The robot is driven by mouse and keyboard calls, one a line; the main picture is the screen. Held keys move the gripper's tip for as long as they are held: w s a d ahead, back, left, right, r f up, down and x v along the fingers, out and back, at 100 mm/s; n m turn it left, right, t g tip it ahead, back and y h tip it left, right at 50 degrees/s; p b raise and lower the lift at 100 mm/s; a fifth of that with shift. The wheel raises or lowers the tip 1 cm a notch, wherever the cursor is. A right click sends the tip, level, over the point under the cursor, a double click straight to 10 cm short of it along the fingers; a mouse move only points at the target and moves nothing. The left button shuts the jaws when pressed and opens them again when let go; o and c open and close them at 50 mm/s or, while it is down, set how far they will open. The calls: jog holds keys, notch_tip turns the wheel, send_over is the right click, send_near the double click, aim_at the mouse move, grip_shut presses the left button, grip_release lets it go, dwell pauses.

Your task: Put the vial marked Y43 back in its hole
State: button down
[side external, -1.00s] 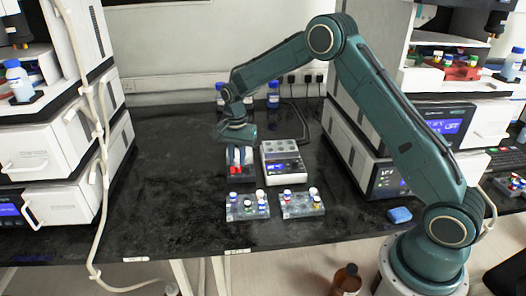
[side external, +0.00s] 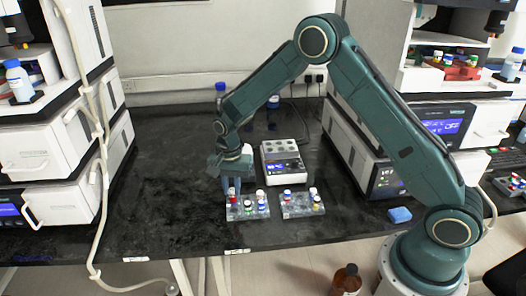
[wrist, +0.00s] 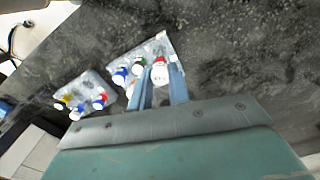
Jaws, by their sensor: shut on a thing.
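My gripper (side external: 231,190) is low over the left grey vial rack (side external: 262,214), fingers pointing down. In the wrist view my gripper (wrist: 162,88) is shut on a vial with a white and red cap (wrist: 159,70), at the edge of that rack (wrist: 158,47). I cannot read its mark, so I cannot tell if it is Y43. The fingers hide its lower part, and I cannot tell whether it is in a hole or above one. Several vials with blue, green, white and red caps stand close beside the fingers.
A second vial rack (side external: 290,213) with several capped vials stands just right. A white block device (side external: 284,172) with round wells is behind it. A blue pad (side external: 400,215) lies far right. The dark bench left of the racks is clear.

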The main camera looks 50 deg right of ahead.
aim_at(234, 202)
jog(key=shift+f, duration=1.55)
jog(key=shift+f, duration=1.1)
dwell(1.6)
jog(key=c, duration=0.9)
grip_release()
jog(key=shift+s, duration=0.1)
jog(key=shift+r, duration=3)
